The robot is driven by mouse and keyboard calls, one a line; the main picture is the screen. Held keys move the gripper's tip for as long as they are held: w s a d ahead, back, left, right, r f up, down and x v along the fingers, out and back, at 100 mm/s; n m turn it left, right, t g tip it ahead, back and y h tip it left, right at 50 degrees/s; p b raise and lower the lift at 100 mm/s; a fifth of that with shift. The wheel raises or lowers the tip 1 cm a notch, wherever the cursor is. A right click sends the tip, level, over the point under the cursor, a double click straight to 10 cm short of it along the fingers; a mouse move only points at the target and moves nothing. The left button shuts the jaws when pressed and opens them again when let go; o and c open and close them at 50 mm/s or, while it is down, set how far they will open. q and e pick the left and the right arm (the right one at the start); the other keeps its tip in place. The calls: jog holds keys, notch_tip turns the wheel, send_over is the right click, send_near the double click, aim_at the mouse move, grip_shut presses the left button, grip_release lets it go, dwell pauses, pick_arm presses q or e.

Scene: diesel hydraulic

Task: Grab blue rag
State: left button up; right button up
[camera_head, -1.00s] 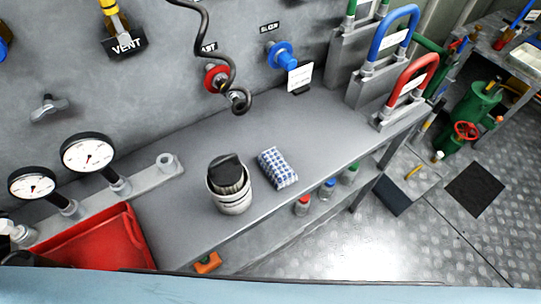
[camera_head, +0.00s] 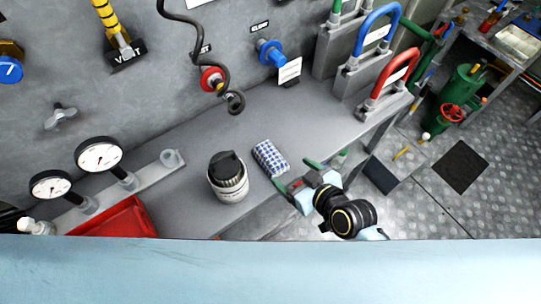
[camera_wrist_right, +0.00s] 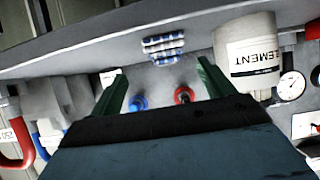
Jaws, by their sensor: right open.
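The blue and white checkered rag (camera_head: 270,158) lies folded on the grey bench, near its front edge, right of a white canister. It also shows in the right wrist view (camera_wrist_right: 163,46), beyond and between the fingers. My right gripper (camera_head: 293,175) is open, with green fingers apart, at the bench's front edge just right of and in front of the rag. Nothing is between its fingers. In the right wrist view the right gripper (camera_wrist_right: 163,82) points toward the rag. My left gripper is not in view.
The white canister with a black top (camera_head: 228,177) stands close left of the rag. A red tray (camera_head: 120,220) is at the left. A dark coiled cable (camera_head: 222,70) hangs behind. Blue (camera_head: 378,22) and red (camera_head: 392,75) handles stand at the right. Bench behind the rag is clear.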

aim_at(274, 161)
jog(key=x, duration=0.3)
jog(key=shift+w+a, duration=0.1)
jog(key=x, duration=0.4)
jog(key=shift+a, duration=0.5)
jog(key=shift+w+a+f, duration=0.2)
jog(key=shift+w, duration=0.15)
jog(key=shift+c, duration=0.4)
jog(key=c, duration=1)
